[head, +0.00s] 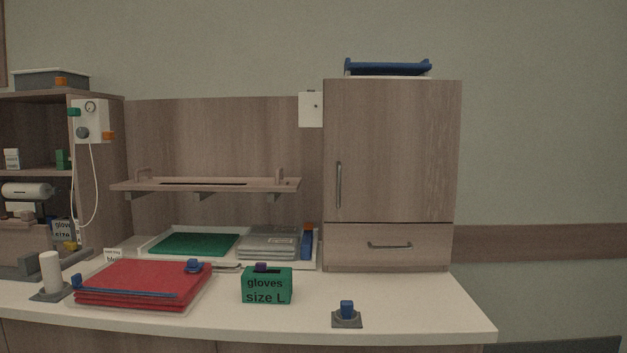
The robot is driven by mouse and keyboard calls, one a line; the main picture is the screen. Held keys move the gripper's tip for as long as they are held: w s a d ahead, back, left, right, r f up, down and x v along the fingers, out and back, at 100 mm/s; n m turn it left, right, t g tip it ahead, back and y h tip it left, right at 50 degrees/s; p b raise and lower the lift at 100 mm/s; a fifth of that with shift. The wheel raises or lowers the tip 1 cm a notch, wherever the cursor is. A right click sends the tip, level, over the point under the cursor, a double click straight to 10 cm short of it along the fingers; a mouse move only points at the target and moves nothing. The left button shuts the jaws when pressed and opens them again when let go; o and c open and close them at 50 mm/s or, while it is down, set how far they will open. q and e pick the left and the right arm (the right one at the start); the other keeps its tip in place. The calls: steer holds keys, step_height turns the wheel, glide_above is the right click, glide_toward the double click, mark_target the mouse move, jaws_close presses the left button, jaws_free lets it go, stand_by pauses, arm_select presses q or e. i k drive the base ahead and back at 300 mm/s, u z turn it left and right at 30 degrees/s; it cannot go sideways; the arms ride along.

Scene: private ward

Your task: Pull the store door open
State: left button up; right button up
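The store door (402,150) is the wood-grain front of a cabinet standing at the right end of the counter. It looks shut, flush with the cabinet front. A vertical metal bar handle (339,185) sits near its lower left edge. Below the door is a drawer front (425,247) with a horizontal metal handle (390,246), also looking shut. Neither of my grippers shows in the head view.
On the white counter (420,300) are a green gloves box (266,286), a red folded stack (143,284) and a small blue-topped item on a grey base (347,313). A blue tray (388,68) lies on the cabinet. The counter just before the drawer is mostly clear.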

mark_target(392, 145)
steer(key=u, duration=0.55)
steer(key=i, duration=0.65)
steer(key=u, duration=0.2)
